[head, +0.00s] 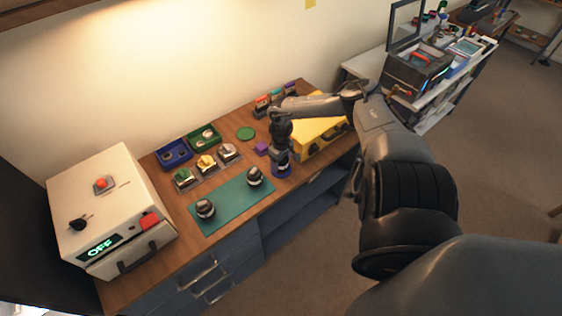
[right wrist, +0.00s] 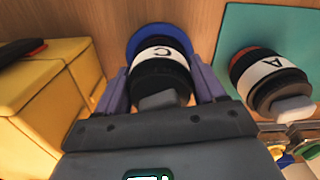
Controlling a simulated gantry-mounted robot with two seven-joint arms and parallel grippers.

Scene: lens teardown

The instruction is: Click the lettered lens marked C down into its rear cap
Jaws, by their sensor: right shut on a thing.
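Lens C (right wrist: 158,62), black with a white band lettered C, is between the fingers of my right gripper (head: 281,158), which is shut on it. A blue rear cap (right wrist: 146,33) is at the lens's far end, seen in the right wrist view. The blue cap also shows in the head view (head: 282,171), on the wooden table right of the green mat. The lens looks upright and in line with the cap; I cannot tell whether it is seated. My left gripper is not in view.
Lens A (right wrist: 270,75) stands on the green mat (head: 232,203), with another lens (head: 205,208) farther left. A yellow case (head: 312,132) is close right of my gripper. A white machine (head: 110,205) stands at left.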

